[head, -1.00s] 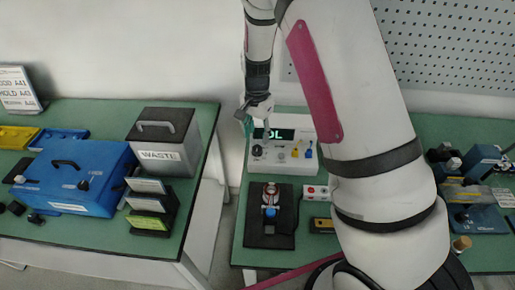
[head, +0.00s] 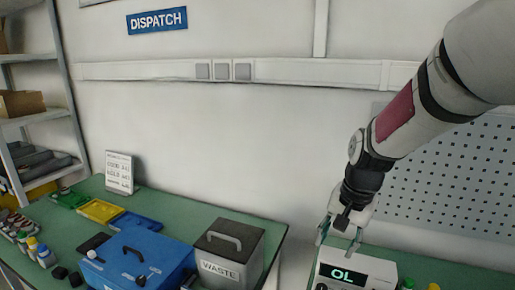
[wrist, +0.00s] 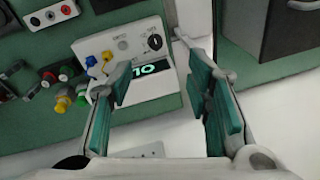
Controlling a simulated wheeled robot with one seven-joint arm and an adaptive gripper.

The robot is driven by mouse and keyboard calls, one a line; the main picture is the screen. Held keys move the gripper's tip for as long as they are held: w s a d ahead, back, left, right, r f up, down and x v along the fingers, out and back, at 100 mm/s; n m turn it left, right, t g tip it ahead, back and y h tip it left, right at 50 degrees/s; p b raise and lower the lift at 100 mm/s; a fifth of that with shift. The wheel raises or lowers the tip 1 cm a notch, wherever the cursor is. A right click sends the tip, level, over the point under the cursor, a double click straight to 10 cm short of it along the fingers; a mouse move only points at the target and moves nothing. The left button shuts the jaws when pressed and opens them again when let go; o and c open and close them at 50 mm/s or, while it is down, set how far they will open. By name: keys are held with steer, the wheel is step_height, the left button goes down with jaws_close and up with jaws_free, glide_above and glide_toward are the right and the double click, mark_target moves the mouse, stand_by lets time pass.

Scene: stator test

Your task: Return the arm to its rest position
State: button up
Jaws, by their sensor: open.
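My gripper (head: 340,235) hangs at the end of my arm, in front of the white wall and above the white test meter in the head view. In the wrist view my gripper (wrist: 165,100) has its teal-padded fingers spread wide with nothing between them. The white meter (head: 357,272) has a lit display reading "OL". It also shows in the wrist view (wrist: 117,50), partly behind the left finger, with a dark knob and blue and yellow plugs. The meter is apart from the fingers.
A grey WASTE bin (head: 230,250) and a blue box (head: 135,262) stand on the left green bench (head: 180,212). A white sign (head: 119,172) and coloured trays (head: 100,210) are behind. A shelf (head: 35,118) stands far left; a pegboard (head: 450,180) is right.

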steer(key=s+r+n+t, duration=0.1)
steer(key=s+r+n, duration=0.1)
steer(key=s+r, duration=0.2)
steer(key=s+r+n+t, duration=0.1)
steer(key=s+r, duration=0.3)
steer(key=s, duration=0.6)
steer(key=s+d+r+n+t+h, duration=0.1)
steer(key=s+r+n, duration=0.3)
steer(key=s, duration=0.3)
steer(key=shift+s+r, duration=0.15)
steer(key=shift+d, duration=0.1)
